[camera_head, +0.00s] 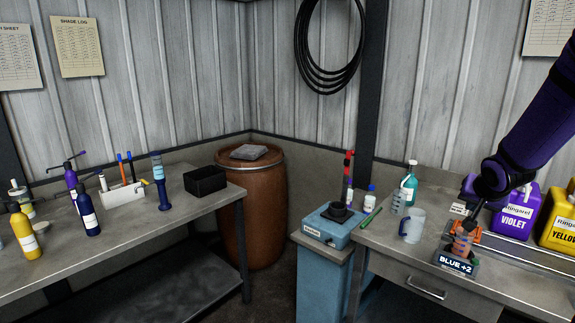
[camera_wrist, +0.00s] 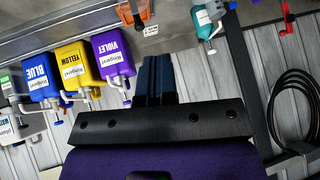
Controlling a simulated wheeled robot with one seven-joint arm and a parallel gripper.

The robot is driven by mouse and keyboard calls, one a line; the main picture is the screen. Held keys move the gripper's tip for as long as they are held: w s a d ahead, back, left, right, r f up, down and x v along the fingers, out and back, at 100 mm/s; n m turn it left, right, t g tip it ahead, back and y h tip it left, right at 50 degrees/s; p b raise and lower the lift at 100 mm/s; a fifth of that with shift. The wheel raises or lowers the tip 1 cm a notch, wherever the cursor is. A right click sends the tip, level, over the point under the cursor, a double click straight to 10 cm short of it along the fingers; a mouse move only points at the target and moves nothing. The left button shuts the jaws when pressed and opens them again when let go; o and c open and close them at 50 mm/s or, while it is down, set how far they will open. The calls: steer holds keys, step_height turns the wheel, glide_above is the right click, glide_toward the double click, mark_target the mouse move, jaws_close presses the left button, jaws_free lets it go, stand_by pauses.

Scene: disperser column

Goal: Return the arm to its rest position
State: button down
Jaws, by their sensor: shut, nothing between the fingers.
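My purple arm comes in from the upper right in the head view. Its dark end, with my gripper (camera_head: 474,208), points down over the right bench near an orange holder (camera_head: 466,240). A sign reading BLUE +2 (camera_head: 456,263) stands in front of the holder. The fingertips are small and partly lost against the holder, so I cannot tell whether they touch it. In the wrist view my gripper (camera_wrist: 160,62) shows two dark fingers together with nothing between them. The orange holder (camera_wrist: 136,14) shows at the top, apart from the fingers in that picture.
Violet (camera_head: 515,212) and yellow (camera_head: 560,218) jugs stand right of my arm. A clear mug (camera_head: 412,226), a teal bottle (camera_head: 409,187) and a blue scale-like device (camera_head: 332,224) stand to the left. A rust-brown barrel (camera_head: 252,210) fills the corner. The left bench holds bottles and a black bin (camera_head: 205,181).

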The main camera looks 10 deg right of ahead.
steer(key=s+a+r+n, duration=0.2)
steer(key=s+a+r, duration=0.1)
steer(key=a+r, duration=0.45)
steer(key=s+a+r+n+g+y, duration=0.1)
steer(key=s+a+r+n+y, duration=0.1)
steer(key=s+a, duration=0.7)
steer(key=s+a+r+n+g+y, duration=0.1)
steer(key=s+a+r+n, duration=0.3)
steer(key=s+a, duration=0.6)
steer(key=s, duration=0.2)
steer(key=shift+s+r+n+y, duration=0.3)
steer(key=shift+s+r+y, duration=0.05)
steer(key=shift+y, duration=0.05)
